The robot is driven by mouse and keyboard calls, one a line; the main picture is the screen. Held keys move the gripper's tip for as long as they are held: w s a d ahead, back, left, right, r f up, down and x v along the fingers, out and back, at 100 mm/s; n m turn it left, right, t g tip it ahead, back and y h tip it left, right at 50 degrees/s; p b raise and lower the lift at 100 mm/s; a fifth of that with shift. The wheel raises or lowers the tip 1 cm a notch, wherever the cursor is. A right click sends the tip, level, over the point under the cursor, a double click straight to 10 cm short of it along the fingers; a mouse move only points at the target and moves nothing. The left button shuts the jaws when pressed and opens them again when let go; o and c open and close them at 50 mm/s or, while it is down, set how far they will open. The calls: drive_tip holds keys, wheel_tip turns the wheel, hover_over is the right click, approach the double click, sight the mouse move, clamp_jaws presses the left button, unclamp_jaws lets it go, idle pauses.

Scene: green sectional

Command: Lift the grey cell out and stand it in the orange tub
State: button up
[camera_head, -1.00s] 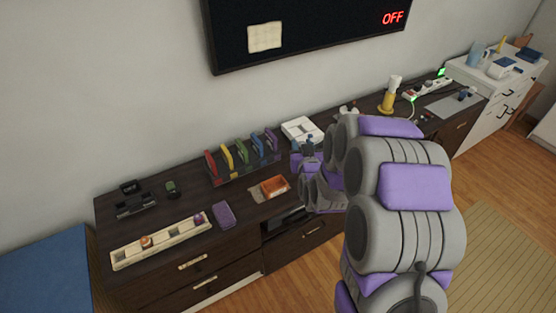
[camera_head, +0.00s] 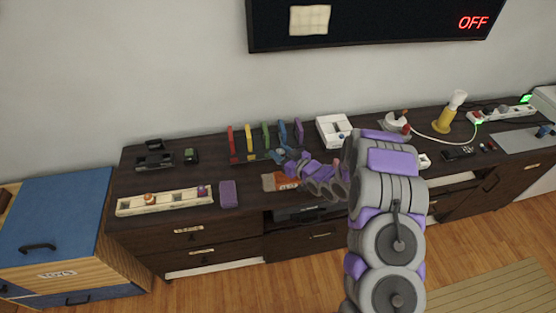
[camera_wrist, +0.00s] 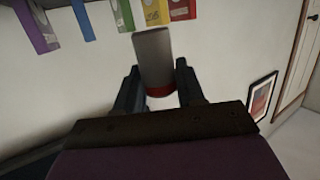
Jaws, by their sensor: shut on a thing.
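The grey cell (camera_wrist: 153,55) is a grey cylinder with a red band at one end. It sits between the two dark fingers of my gripper (camera_wrist: 156,82), which is shut on it. In the head view my gripper (camera_head: 283,156) is over the cabinet top, in front of the coloured upright pieces; the cell is too small to make out there.
Several coloured upright pieces (camera_head: 249,138) stand in a rack behind. A white box (camera_head: 333,130) is to the right. A cream tray (camera_head: 172,201) and a purple block (camera_head: 228,193) lie to the left. A yellow lamp-like object (camera_head: 447,117) stands further right.

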sight(280, 175)
drive_tip(key=shift+s+a+f+n+g, duration=0.1)
drive_tip(key=shift+s+f+n+g, duration=0.1)
drive_tip(key=shift+f, duration=0.2)
drive_tip(key=shift+s+f+n+g, duration=0.1)
drive_tip(key=shift+f+g, duration=0.1)
drive_tip(key=shift+f, duration=0.15)
drive_tip(key=shift+s+d+f+y, duration=0.1)
drive_tip(key=shift+d+f+y, duration=0.1)
drive_tip(key=shift+d+y, duration=0.1)
drive_tip(key=shift+a+f+b, duration=0.3)
drive_tip(key=shift+f+b, duration=0.15)
drive_tip(key=shift+f, duration=0.35)
drive_tip(key=shift+a+f, duration=0.2)
drive_tip(key=shift+f, duration=0.3)
drive_tip(key=shift+d+f+b, duration=0.55)
drive_tip(key=shift+d+b, duration=0.05)
drive_tip(key=shift+d, duration=0.25)
drive_tip(key=shift+s+a+f, duration=0.1)
drive_tip(key=shift+a+f, duration=0.25)
drive_tip(key=shift+f, duration=0.35)
drive_tip(key=shift+a+f, duration=0.35)
drive_tip(key=shift+f, duration=0.35)
drive_tip(key=shift+d+f, duration=0.65)
drive_tip(key=shift+f, duration=0.2)
drive_tip(key=shift+a+f+b, duration=0.1)
drive_tip(key=shift+f+b, duration=0.2)
drive_tip(key=shift+f, duration=0.1)
drive_tip(key=shift+a+f, duration=0.15)
drive_tip(key=shift+a, duration=0.2)
